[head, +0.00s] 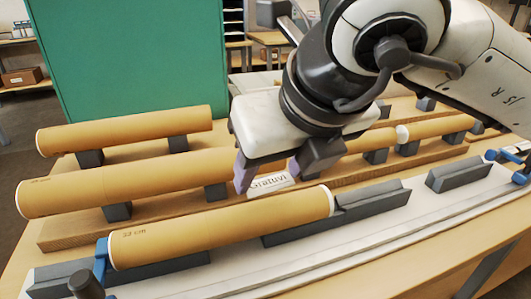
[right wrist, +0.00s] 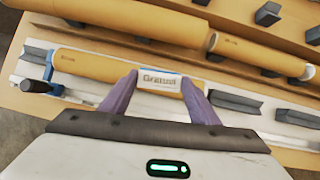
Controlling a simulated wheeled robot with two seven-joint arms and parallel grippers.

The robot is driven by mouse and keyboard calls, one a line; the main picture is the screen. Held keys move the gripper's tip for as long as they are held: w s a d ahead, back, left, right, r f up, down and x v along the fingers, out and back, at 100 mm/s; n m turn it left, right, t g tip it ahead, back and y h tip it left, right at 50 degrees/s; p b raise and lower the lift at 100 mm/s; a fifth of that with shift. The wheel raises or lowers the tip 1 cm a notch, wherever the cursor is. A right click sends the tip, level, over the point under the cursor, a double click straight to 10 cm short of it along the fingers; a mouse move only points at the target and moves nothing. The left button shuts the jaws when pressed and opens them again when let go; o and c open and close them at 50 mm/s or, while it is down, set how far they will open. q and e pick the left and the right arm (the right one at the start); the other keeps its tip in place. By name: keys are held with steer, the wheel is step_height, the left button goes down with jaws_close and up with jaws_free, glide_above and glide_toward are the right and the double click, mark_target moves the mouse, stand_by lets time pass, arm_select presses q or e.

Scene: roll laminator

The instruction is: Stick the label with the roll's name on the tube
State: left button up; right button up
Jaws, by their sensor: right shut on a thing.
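My right gripper (head: 270,178) is shut on a small white label (head: 272,184) with printed text that looks like "Gratuvi". The label is also between the purple fingertips in the right wrist view (right wrist: 160,81). My left gripper is not in view.
More brown tubes rest on dark blocks behind, one at the back (head: 125,130) and one in the middle row (head: 110,187). The white fixture (head: 300,262) has a blue clamp (head: 101,262) at the left and an empty grey cradle (head: 458,174) at the right. A green panel (head: 130,55) stands behind.

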steer(key=shift+w+a+r+m+h, duration=0.2)
steer(key=shift+a+r+m+h, duration=0.2)
steer(key=shift+m, duration=0.2)
steer(key=shift+f, duration=1.5)
step_height(320, 180, down, 2)
steer(key=b, duration=0.3)
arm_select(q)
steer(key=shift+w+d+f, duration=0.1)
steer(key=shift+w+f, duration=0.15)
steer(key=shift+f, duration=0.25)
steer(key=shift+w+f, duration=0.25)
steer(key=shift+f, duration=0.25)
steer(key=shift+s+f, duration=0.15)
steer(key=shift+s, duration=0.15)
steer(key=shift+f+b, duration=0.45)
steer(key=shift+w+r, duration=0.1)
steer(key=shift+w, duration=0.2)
arm_select(e)
steer(key=shift+r, duration=0.1)
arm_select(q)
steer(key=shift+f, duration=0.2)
arm_select(e)
steer(key=shift+f, duration=0.2)
